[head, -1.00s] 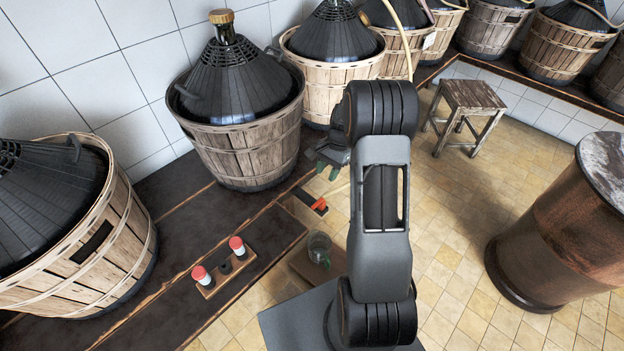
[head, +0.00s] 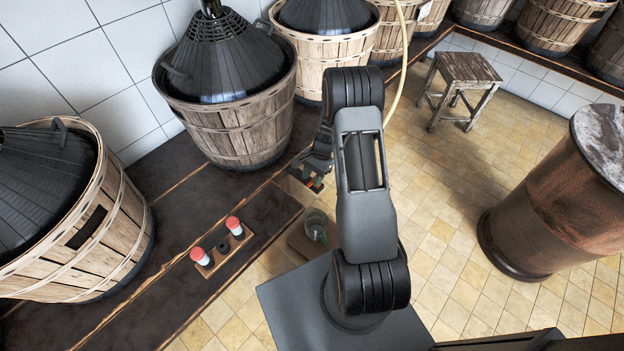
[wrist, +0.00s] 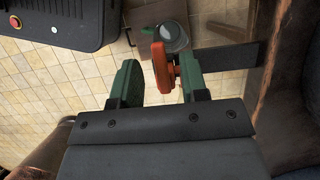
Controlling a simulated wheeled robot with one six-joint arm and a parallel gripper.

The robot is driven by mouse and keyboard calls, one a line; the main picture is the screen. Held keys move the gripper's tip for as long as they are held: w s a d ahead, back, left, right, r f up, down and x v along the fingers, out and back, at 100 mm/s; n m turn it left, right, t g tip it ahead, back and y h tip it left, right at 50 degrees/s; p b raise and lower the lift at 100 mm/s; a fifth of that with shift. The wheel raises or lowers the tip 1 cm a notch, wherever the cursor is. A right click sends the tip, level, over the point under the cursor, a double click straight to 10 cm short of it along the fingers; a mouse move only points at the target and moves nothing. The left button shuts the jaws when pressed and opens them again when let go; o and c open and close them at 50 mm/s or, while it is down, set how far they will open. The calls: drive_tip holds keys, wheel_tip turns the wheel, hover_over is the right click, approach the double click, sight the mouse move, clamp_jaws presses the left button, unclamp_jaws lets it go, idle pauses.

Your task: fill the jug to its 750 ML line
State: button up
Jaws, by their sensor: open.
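The glass jug (head: 315,222) stands on a brown wooden board beside my base; its level and markings are too small to read. In the wrist view the jug (wrist: 173,38) shows from above, beyond a red-orange tap handle (wrist: 162,68). My gripper (wrist: 158,82) is open, with green fingertips. The red handle lies between the fingertips in this view, closer to the right one. I cannot tell whether they touch. In the head view my gripper (head: 314,180) is low at the edge of the dark bench, just behind the jug, and mostly hides the tap.
A small wooden rack (head: 222,253) with two red-capped vials sits on the dark bench (head: 200,215). Basketed demijohns (head: 230,90) line the wall. A pale hose (head: 401,60) hangs behind my arm. A stool (head: 463,80) and a rusty drum (head: 555,200) stand right, with clear tiled floor between.

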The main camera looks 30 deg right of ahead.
drive_tip(key=shift+s+a+f, duration=0.1)
drive_tip(key=shift+a+f, duration=0.1)
drive_tip(key=shift+f, duration=0.25)
drive_tip(key=shift+c, duration=0.2)
clamp_jaws()
